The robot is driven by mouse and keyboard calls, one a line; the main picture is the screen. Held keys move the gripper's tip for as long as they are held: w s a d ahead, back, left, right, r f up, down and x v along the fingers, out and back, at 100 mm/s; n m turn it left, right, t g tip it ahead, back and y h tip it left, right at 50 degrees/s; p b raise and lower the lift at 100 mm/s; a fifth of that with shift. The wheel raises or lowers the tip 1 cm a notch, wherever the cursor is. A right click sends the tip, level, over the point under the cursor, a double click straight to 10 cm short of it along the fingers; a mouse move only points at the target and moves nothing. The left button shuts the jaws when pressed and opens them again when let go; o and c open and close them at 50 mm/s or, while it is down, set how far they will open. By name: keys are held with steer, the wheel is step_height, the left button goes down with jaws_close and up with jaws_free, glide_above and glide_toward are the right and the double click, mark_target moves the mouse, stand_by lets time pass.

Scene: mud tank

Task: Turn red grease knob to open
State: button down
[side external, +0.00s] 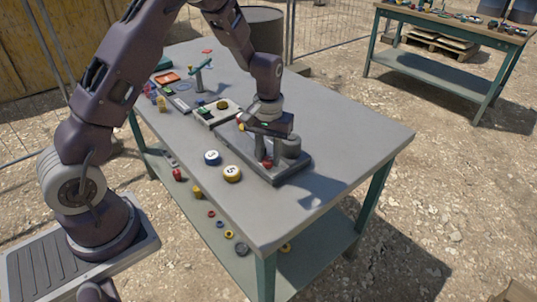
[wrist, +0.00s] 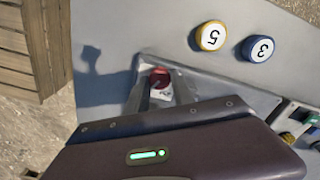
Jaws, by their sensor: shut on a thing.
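The red grease knob (wrist: 160,78) shows in the wrist view between the two fingertips of my gripper (wrist: 157,88). A small white label with a dark mark lies just below it. In the side external view the red knob (side external: 267,163) sits low on a grey fixture (side external: 287,177) on the table. My gripper (side external: 265,155) points down over that fixture, with its fingers at the knob. The gripper is shut on the knob. The fingers hide part of the knob, and its turn angle is hard to tell.
A yellow disc marked 5 (side external: 232,173) and a blue disc marked 3 (side external: 212,157) lie beside the fixture. Trays and small parts fill the far left. The table's right part (side external: 350,130) is clear.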

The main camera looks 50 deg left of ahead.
mark_target(269, 159)
steer(key=c, duration=1.1)
jaws_free()
step_height(269, 159, up, 7)
steer(key=shift+r, duration=0.1)
steer(key=shift+r, duration=0.1)
steer(key=s+d+r+m+t, duration=0.2)
steer(key=s+d+r, duration=0.1)
steer(key=s+r, duration=0.35)
steer(key=s+d+r+m+t, duration=0.1)
steer(key=s+d+r, duration=0.1)
steer(key=s+r, duration=0.5)
steer(key=s+m+t, duration=0.1)
steer(key=s, duration=0.3)
steer(key=s+d+r+m, duration=0.1)
steer(key=s, duration=0.3)
steer(key=s+r+t, duration=0.1)
steer(key=s, duration=0.3)
steer(key=shift+d+m+t, duration=0.3)
steer(key=shift+d+m, duration=0.05)
steer(key=shift+m, duration=0.05)
